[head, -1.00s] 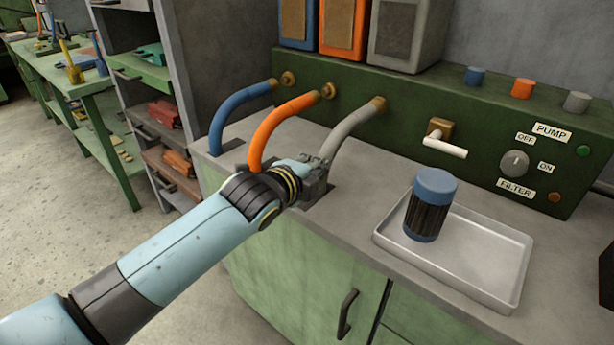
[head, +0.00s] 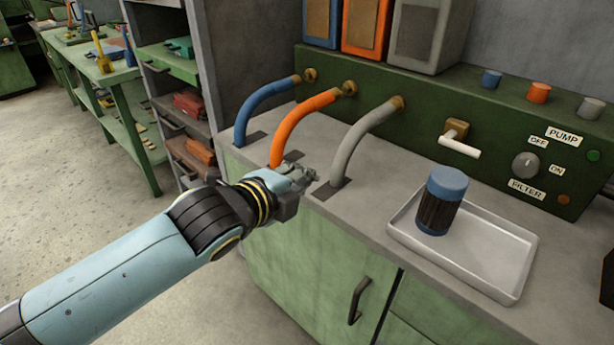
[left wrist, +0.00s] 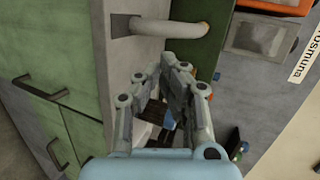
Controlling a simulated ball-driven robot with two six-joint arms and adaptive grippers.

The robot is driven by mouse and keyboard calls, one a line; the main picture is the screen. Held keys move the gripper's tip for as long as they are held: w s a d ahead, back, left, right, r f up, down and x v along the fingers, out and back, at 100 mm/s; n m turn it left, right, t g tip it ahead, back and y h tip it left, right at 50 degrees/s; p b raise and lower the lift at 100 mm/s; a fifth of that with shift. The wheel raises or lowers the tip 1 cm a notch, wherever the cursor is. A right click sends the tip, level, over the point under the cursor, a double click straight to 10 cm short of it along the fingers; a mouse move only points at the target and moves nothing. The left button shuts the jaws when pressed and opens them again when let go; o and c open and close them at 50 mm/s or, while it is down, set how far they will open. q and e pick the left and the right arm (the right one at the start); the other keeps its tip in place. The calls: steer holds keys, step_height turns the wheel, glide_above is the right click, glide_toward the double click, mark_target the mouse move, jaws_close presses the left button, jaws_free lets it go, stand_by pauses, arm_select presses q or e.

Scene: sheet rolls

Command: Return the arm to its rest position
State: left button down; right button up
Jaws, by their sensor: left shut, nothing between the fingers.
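My left gripper (head: 306,176) is at the front edge of the counter, in front of the orange hose (head: 297,119) and left of the grey hose (head: 361,140). It is shut and empty, apart from the grey hose in the head view. In the left wrist view its fingers (left wrist: 165,80) show close together, and the grey hose (left wrist: 182,28) shows above them. My left arm reaches in from the lower left. My right gripper is in neither view.
The counter (head: 370,205) bears a metal tray (head: 470,265) with a blue-capped filter (head: 442,200) on it. Behind are a blue hose (head: 262,103) and the green pump panel (head: 480,115). Shelves (head: 190,103) stand at the left. The floor (head: 75,205) on the left is open.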

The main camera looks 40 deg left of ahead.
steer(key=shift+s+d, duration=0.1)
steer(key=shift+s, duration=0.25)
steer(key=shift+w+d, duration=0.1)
arm_select(q)
steer(key=s+f+n+g+b, duration=0.15)
steer(key=s+f, duration=0.25)
steer(key=f, duration=0.6)
steer(key=s+a+f+n+g+b, duration=0.1)
steer(key=s+f+n+g, duration=0.3)
steer(key=f, duration=0.7)
steer(key=s+f+g+b, duration=0.1)
steer(key=s+f, duration=0.4)
steer(key=f, duration=0.5)
steer(key=s+f+n+g, duration=0.2)
steer(key=s+f, duration=0.3)
steer(key=s, duration=0.4)
steer(key=s+f+n+g, duration=0.2)
steer(key=s+f+n, duration=0.3)
steer(key=s, duration=0.4)
steer(key=s+f+n+g+h, duration=0.1)
steer(key=s+f+n, duration=0.3)
steer(key=s, duration=0.5)
steer(key=shift+s+d+f+g, duration=0.15)
steer(key=shift+d+f+g, duration=0.25)
steer(key=shift+f+g, duration=0.4)
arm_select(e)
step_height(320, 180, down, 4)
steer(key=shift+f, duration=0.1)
